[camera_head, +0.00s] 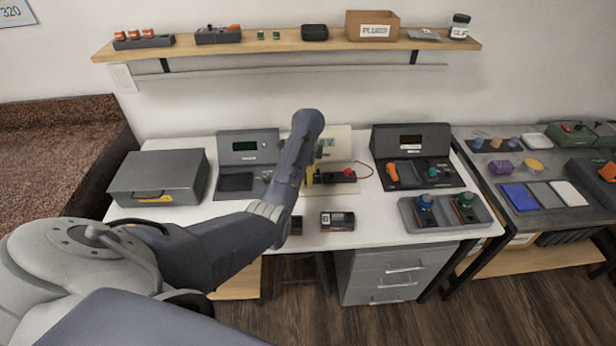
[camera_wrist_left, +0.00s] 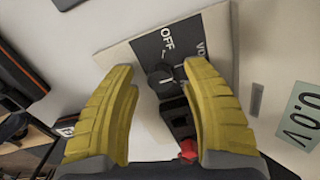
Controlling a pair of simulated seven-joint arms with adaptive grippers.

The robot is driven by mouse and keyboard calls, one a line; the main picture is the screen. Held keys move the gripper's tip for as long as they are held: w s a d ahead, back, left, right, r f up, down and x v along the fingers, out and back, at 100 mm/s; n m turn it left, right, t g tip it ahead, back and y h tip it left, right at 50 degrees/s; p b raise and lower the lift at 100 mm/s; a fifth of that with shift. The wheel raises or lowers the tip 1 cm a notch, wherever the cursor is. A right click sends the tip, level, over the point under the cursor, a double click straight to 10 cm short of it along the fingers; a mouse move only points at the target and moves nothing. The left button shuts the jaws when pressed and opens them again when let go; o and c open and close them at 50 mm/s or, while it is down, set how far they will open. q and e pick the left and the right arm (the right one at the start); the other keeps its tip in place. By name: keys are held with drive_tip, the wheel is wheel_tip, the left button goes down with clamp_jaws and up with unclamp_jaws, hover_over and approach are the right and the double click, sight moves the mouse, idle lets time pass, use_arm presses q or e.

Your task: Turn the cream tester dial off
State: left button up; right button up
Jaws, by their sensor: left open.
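The cream tester (camera_head: 338,138) stands at the back of the white table, partly hidden by my left arm. In the left wrist view its cream face (camera_wrist_left: 262,65) carries a dark panel with the printed words OFF and, partly cut off, "VO". The black dial (camera_wrist_left: 160,76) sits on that panel; I cannot tell exactly which mark it points at. My left gripper (camera_wrist_left: 158,68) is open, with its yellow fingers on either side of the dial and gaps visible. In the head view the yellow fingers (camera_head: 311,177) show in front of the tester. My right gripper is not in view.
A black block with a red part (camera_head: 341,175) lies by the tester, with a red lead (camera_head: 364,168). A grey tester (camera_head: 248,148) stands left, a dark tester (camera_head: 412,140) right. A grey tray (camera_head: 447,225) holds two knobbed parts. The front left tabletop is clear.

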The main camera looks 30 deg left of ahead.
use_arm(q)
drive_tip(key=shift+f, duration=0.15)
drive_tip(key=shift+c, duration=0.2)
clamp_jaws()
